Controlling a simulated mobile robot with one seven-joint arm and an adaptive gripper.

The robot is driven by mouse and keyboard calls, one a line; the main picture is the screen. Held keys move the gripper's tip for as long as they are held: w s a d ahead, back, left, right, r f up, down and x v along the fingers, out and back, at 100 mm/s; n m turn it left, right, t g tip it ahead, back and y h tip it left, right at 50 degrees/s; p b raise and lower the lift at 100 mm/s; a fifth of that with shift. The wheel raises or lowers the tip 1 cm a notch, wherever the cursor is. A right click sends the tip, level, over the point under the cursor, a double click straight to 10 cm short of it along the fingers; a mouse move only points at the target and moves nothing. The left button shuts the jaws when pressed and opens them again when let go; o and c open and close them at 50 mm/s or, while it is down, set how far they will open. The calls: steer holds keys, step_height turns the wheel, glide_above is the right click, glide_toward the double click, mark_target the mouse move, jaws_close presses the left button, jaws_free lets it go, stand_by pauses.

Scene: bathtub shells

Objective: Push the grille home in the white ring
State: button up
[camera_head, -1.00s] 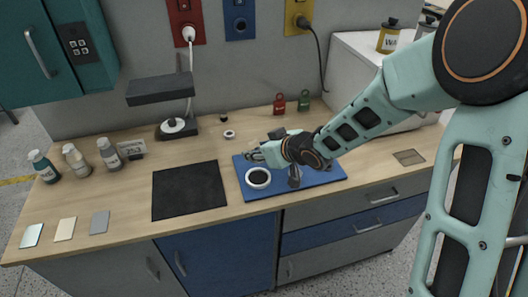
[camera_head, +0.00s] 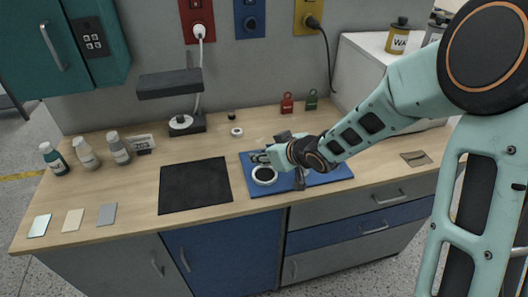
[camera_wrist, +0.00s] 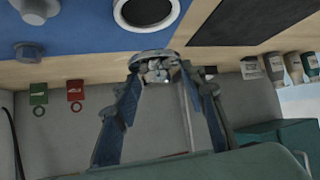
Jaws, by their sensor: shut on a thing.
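The white ring (camera_head: 264,183) lies on the blue mat (camera_head: 328,177), and its opening looks dark. My gripper (camera_head: 257,158) is at the far edge of the ring, slightly above it. In the wrist view my gripper (camera_wrist: 157,72) is shut on the grille (camera_wrist: 151,54), a grey, round, thin-edged piece. The grille is apart from the ring in that view, where the ring (camera_wrist: 146,31) is cut off by the top edge. The fingers hide part of the grille, and its exact height over the mat is hard to tell.
Grey flanged posts (camera_wrist: 34,10) stand near the ring on the mat side. A black mat (camera_head: 194,186) lies left of the blue one. A lamp (camera_head: 170,84), several bottles (camera_head: 118,147) and red and green padlocks (camera_head: 287,104) stand towards the back.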

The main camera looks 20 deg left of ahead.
mark_target(268, 164)
steer(key=shift+f+b, duration=1.85)
steer(key=shift+f, duration=0.5)
steer(key=shift+f+b, duration=0.6)
steer(key=shift+f, duration=0.15)
steer(key=shift+r+p, duration=0.45)
jaws_close()
steer(key=shift+r+p, duration=0.1)
steer(key=shift+p, duration=0.2)
steer(key=shift+w+n+g+y+p, duration=0.15)
steer(key=shift+n+g+y+p, duration=0.55)
steer(key=shift+p, duration=3.35)
